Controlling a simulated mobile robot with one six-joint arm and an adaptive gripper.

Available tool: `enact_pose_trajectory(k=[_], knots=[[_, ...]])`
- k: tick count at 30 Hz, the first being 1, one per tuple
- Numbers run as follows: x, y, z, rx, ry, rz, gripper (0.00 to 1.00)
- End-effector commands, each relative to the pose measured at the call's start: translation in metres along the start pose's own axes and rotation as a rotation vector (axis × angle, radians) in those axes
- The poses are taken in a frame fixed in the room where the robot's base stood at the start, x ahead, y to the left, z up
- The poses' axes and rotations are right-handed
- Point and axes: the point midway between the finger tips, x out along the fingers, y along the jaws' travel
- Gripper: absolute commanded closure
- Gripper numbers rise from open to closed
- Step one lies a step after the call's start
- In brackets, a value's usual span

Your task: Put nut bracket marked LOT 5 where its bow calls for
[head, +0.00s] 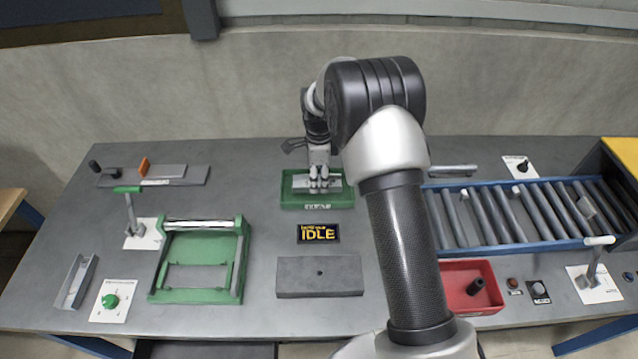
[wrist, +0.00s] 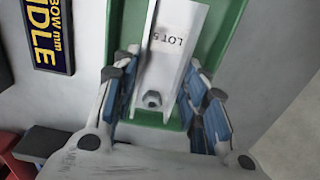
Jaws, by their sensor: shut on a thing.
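The nut bracket (wrist: 172,50) is a pale grey channel printed LOT 5, with a dark nut (wrist: 152,99) at its near end in the wrist view. My gripper (wrist: 160,100) has its blue-padded fingers on both sides of the bracket and is shut on it. In the head view my gripper (head: 319,182) points down at the green tray (head: 287,200) at the back middle of the bench, with the bracket at or in the tray. I cannot tell whether the bracket touches the tray floor. A dark display (head: 319,234) reads IDLE; its upper line includes "BOW mm" in the wrist view.
A grey block with a hole (head: 320,277) lies in front of the display. A green frame (head: 198,260), lever (head: 133,220), green knob (head: 110,301) and grey channel (head: 76,282) stand left. A red bin (head: 489,273) and roller conveyor (head: 515,215) are right. A slide gauge (head: 155,175) lies back left.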

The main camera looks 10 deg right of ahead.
Motion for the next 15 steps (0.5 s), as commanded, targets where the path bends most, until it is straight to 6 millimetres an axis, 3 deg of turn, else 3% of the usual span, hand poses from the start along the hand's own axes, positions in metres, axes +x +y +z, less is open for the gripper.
enact_pose_trajectory(k=[3,15], knots=[[0.02,0.0,0.0,0.0,0.0,0.001,0.91],[0.024,0.0,0.0,0.0,0.0,0.0,0.91]])
